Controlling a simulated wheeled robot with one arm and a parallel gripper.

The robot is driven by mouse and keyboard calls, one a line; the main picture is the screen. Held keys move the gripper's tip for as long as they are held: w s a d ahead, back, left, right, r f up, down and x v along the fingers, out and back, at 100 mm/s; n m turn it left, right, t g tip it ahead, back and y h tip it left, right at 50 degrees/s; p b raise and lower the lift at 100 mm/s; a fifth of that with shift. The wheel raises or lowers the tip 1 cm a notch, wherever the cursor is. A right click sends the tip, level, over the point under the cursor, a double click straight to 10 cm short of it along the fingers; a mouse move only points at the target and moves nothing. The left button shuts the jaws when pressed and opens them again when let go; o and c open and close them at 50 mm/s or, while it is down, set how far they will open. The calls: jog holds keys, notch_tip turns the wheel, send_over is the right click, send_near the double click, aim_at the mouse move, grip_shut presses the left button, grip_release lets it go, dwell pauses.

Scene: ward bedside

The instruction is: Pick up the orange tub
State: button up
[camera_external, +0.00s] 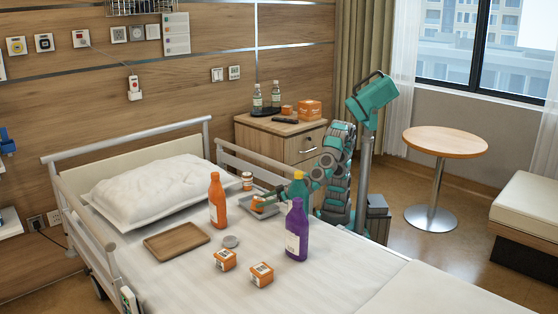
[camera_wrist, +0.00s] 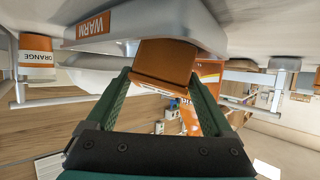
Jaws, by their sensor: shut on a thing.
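In the wrist view my gripper (camera_wrist: 160,80) is shut on an orange tub (camera_wrist: 163,62), with one green finger on each side of it. The tub is right by a pale grey tray (camera_wrist: 210,30) with an orange "WARM" label; I cannot tell whether they touch. In the outside view my gripper (camera_external: 266,200) is at the far side of the bed over the grey tray (camera_external: 268,212), partly hidden by a green bottle (camera_external: 297,190) with a yellow cap. A bit of orange (camera_external: 260,200) shows there.
A white jar labelled "ORANGE" (camera_wrist: 38,57) stands beside the tray. An orange bottle (camera_external: 218,203), purple bottle (camera_external: 297,232), two orange-and-white tubs (camera_external: 224,260) (camera_external: 261,275), a grey disc (camera_external: 230,241) and an empty brown tray (camera_external: 176,242) are on the bed. The bed's front right is clear.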

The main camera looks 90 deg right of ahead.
jog(key=shift+r, duration=0.2)
grip_shut()
notch_tip(320, 180, up, 9)
jog(key=p, duration=0.4)
jog(key=shift+r, duration=0.1)
jog(key=w+d+r+m+h+p, duration=0.1)
jog(key=w+d+r+p, duration=0.4)
jog(key=w, duration=0.4)
jog(key=w+d+r+m+h+p, duration=0.15)
jog(key=w+d+p, duration=0.25)
jog(key=w+d, duration=0.45)
jog(key=w+d+p, duration=0.4)
jog(key=w+d, duration=0.1)
jog(key=d, duration=0.5)
jog(key=n+g+y+b, duration=1.35)
jog(key=n+b, duration=0.35)
jog(key=n, duration=0.5)
send_over(262, 199)
jog(key=w+d, duration=0.2)
jog(key=d, duration=0.3)
notch_tip(262, 199, down, 7)
jog(key=shift+t, duration=0.45)
jog(key=f, duration=0.9)
jog(key=shift+a+f, duration=0.2)
